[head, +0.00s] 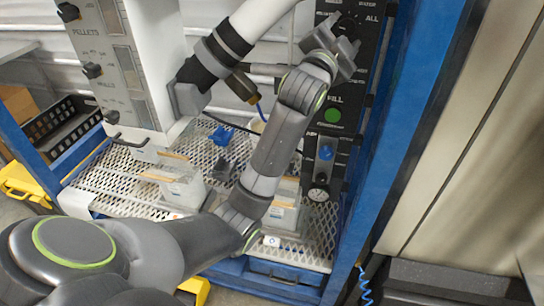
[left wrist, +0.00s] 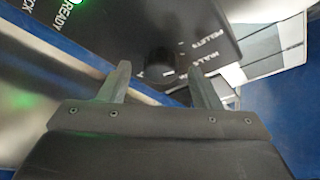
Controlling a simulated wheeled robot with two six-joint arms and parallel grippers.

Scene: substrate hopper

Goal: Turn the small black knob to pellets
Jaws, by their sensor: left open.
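The small black knob (left wrist: 160,64) sits on the dark control panel (left wrist: 215,20), with the printed word "PELLETS" to its right and a second, hard-to-read label below that. In the left wrist view the knob shows between and beyond the two fingers of my left gripper (left wrist: 158,82). The fingers are spread and do not visibly touch it. Which way the knob points cannot be told. In the head view my left gripper (head: 345,36) is open at the upper part of the black panel (head: 372,45) and hides part of the knob area. My right gripper is not in view.
A green round button (head: 332,115) and a blue switch (head: 326,152) sit lower on the panel. Blue frame posts (head: 400,90) stand to the right. A white pipe (head: 262,15) crosses left of the gripper. Clear bins (head: 182,188) stand on the mesh shelf (head: 120,178).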

